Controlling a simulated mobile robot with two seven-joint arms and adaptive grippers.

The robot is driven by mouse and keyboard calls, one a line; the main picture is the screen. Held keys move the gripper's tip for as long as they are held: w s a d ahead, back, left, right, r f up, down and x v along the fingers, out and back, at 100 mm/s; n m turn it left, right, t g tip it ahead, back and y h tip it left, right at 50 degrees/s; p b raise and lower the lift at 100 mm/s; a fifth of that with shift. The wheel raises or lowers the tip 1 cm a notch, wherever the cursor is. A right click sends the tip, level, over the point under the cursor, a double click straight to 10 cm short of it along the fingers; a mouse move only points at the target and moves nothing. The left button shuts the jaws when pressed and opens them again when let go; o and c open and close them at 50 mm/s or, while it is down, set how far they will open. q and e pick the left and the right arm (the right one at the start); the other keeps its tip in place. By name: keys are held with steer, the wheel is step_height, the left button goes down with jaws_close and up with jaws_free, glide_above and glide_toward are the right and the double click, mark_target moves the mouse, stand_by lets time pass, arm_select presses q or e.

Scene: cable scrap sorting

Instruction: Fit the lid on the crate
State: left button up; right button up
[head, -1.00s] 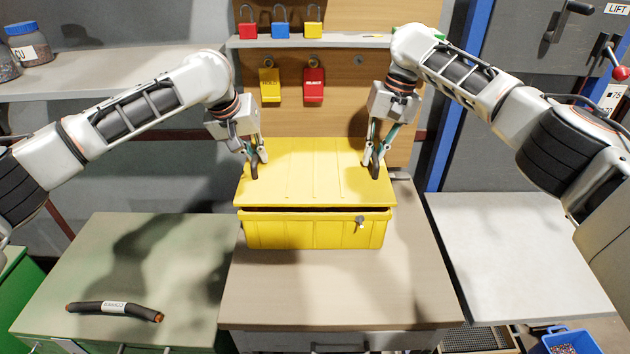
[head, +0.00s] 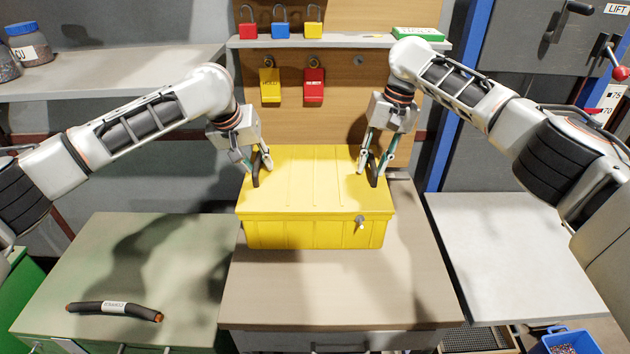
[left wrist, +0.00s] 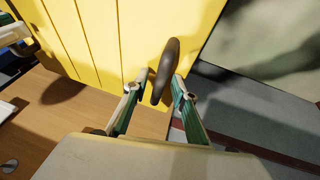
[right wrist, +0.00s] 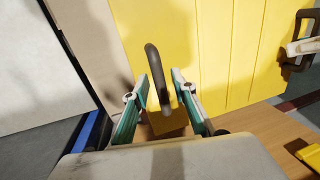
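The yellow lid (head: 315,180) lies flat on the yellow crate (head: 310,235), with no gap showing along the front edge. A latch (head: 360,222) sits at the front right. My left gripper (head: 254,163) is open, its fingers on either side of the lid's dark left handle (left wrist: 166,72), apart from it. My right gripper (head: 374,164) is open around the dark right handle (right wrist: 157,75), not closed on it. The crate's back side is hidden.
The crate stands on a wooden-topped bench (head: 340,290). A labelled dark cable piece (head: 115,310) lies on the green-grey cabinet at left. A pale table (head: 510,250) at right is clear.

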arm_select(q)
steer(key=v, duration=1.2)
arm_select(e)
step_height(320, 180, up, 12)
steer(key=d, duration=0.2)
steer(key=shift+d, duration=0.15)
steer(key=shift+f, duration=0.1)
